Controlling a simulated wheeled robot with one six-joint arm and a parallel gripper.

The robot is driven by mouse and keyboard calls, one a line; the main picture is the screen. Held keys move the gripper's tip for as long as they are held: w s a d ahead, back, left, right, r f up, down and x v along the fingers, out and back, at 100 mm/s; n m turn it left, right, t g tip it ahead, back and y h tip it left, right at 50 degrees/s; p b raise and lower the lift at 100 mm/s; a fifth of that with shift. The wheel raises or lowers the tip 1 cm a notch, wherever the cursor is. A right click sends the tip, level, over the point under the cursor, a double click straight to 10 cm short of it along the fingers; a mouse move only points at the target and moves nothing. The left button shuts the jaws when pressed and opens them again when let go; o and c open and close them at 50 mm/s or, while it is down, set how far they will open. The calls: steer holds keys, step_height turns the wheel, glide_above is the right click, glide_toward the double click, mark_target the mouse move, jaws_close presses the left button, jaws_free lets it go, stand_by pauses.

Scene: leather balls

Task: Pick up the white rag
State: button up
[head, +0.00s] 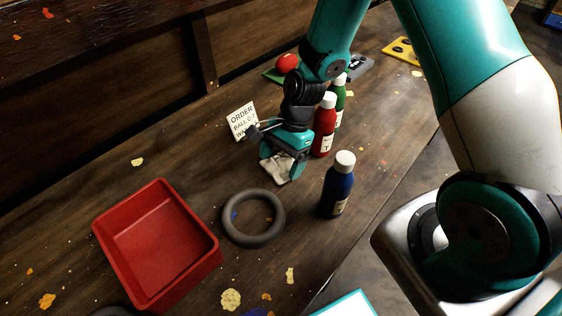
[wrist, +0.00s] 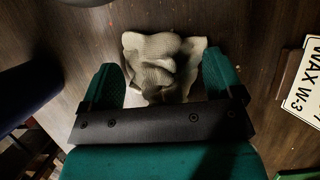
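The white rag (wrist: 165,62) lies crumpled on the dark wooden bench (head: 190,150). In the head view the rag (head: 276,168) shows beneath my gripper (head: 282,170), partly hidden by it. In the wrist view my gripper (wrist: 163,85) is open, with one green finger on each side of the rag. The rag's near part sits between the fingers and its far part extends past them. I cannot tell whether the fingers touch it.
A blue bottle (head: 338,186) stands right of my gripper, with a red bottle (head: 324,126) and a green bottle (head: 339,100) behind. An order card (head: 242,121) stands to the left. A grey ring (head: 229,228) and a red tray (head: 211,262) lie nearer. A red ball (head: 287,62) sits farther back.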

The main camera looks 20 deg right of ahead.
mark_target(282, 154)
steer(key=c, duration=0.7)
step_height(282, 154, up, 20)
steer(key=o, duration=0.3)
steer(key=shift+c, duration=0.6)
steer(key=shift+s, duration=0.1)
